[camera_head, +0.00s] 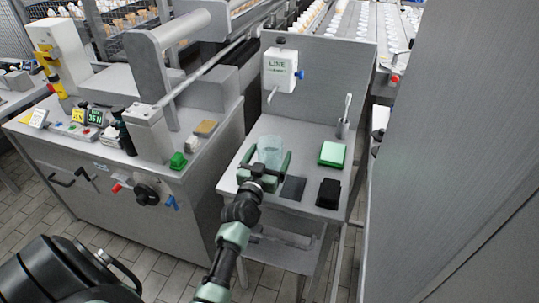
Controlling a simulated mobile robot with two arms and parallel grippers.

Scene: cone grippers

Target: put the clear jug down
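The clear jug (270,149), pale and see-through, stands upright at the left part of the small grey side table (312,141). My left gripper (268,160) has its two green fingers on either side of the jug, and the jug fills the space between them. The jug's foot is partly hidden by the gripper, so I cannot tell whether it touches the table top. My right gripper is not in view.
A white LINE box (280,70) hangs on the back panel. A large grey panel (450,150) fills the right.

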